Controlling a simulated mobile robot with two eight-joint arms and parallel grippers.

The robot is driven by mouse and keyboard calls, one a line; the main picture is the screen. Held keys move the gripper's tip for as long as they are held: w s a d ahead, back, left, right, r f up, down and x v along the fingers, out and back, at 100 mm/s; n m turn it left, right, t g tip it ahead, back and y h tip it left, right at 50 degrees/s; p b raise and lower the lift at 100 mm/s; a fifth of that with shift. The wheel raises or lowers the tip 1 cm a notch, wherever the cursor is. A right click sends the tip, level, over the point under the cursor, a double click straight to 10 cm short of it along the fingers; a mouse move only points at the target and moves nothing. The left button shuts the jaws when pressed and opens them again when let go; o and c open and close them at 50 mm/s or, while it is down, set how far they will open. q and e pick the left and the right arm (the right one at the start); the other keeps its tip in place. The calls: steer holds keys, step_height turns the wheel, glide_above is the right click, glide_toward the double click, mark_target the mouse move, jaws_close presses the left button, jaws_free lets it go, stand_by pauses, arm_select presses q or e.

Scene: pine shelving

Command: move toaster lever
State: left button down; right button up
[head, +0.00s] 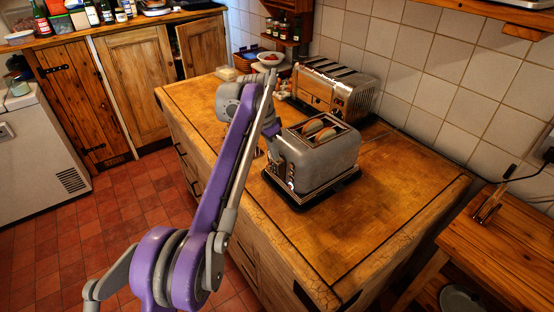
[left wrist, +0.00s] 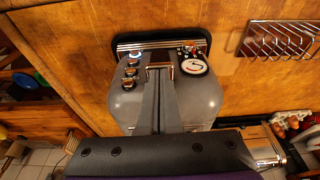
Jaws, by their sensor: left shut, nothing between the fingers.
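A grey toaster (head: 325,157) with bread in its top slots stands on the wooden counter. Its control end shows in the left wrist view (left wrist: 120,101), with a white dial (left wrist: 194,66) and several round knobs (left wrist: 130,72). My left gripper (head: 281,160) is at this control end. In the left wrist view its fingers (left wrist: 160,78) are shut together with nothing between them, over the middle of the end face, at a chrome-edged part. The lever is not clearly visible behind the fingers; I cannot tell whether they touch it. My right gripper is not in view.
A larger chrome toaster (head: 337,88) stands behind, against the tiled wall. A wire rack (left wrist: 280,40) lies on the counter beside the grey toaster. The counter's front right part (head: 385,220) is clear. A lower wooden table (head: 500,250) is at the right.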

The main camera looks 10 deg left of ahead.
arm_select(q)
step_height(320, 180, down, 6)
steer(key=b, duration=0.2)
steer(key=shift+f+b, duration=0.25)
steer(key=shift+b, duration=0.05)
steer(key=shift+s, duration=0.15)
steer(key=shift+s+a+r, duration=0.25)
steer(key=shift+s+a, duration=0.3)
steer(key=shift+s+a+r, duration=0.25)
steer(key=shift+s+a, duration=0.25)
